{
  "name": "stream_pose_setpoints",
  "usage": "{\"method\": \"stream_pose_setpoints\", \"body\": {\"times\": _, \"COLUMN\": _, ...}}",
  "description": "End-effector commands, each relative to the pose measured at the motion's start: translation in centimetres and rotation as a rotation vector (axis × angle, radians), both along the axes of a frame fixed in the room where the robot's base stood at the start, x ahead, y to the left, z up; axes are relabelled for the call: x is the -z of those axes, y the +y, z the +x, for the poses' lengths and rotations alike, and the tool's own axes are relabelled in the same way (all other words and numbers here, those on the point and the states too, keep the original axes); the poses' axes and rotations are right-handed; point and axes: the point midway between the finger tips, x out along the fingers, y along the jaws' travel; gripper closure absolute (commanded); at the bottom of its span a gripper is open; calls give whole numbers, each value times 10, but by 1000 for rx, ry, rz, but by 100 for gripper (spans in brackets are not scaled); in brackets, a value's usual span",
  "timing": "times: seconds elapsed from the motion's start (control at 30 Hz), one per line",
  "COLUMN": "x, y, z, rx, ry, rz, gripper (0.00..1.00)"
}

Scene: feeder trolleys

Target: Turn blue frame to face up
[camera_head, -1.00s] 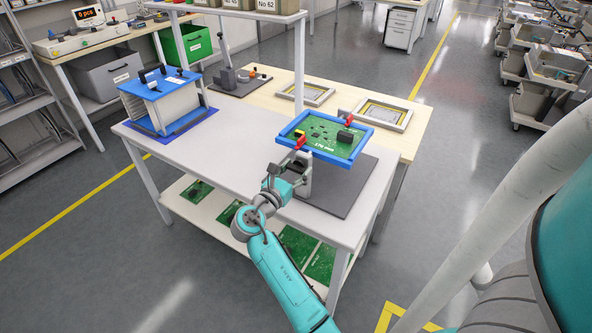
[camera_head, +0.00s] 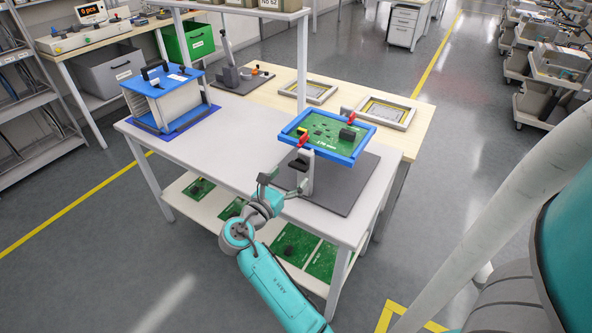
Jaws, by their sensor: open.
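The blue frame (camera_head: 362,147) holds a green circuit board (camera_head: 324,139) and sits raised on a grey stand (camera_head: 307,180) over a dark base plate. Red clamps (camera_head: 301,142) touch its near-left and far sides. The board's side with black and yellow parts faces up, and the frame looks nearly level. A black handle-like part (camera_head: 294,162) sits on the stand just below the frame's left side. My gripper (camera_head: 268,180) is open and empty, left of the stand and below the frame, apart from both.
A blue-topped rack (camera_head: 163,84) stands on the white table's (camera_head: 225,140) left. Two grey trays (camera_head: 385,111) lie on the wooden table behind. A shelf post (camera_head: 302,70) rises behind the frame. Green boards (camera_head: 297,245) lie on the lower shelf. The table's middle is clear.

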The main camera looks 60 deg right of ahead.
Motion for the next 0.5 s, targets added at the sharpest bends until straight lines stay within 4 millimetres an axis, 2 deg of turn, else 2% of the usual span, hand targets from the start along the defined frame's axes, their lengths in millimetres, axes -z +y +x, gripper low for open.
{"method": "stream_pose_setpoints", "body": {"times": 0.03, "x": 0, "y": 12, "z": 1, "rx": -5, "ry": 1, "rz": -1, "gripper": 12}}
{"method": "stream_pose_setpoints", "body": {"times": 0.2, "x": 0, "y": 43, "z": -1, "rx": -4, "ry": 0, "rz": 0, "gripper": 12}}
{"method": "stream_pose_setpoints", "body": {"times": 0.4, "x": 0, "y": 65, "z": -1, "rx": -3, "ry": 1, "rz": 0, "gripper": 12}}
{"method": "stream_pose_setpoints", "body": {"times": 0.5, "x": 0, "y": 69, "z": -2, "rx": 0, "ry": 1, "rz": 0, "gripper": 12}}
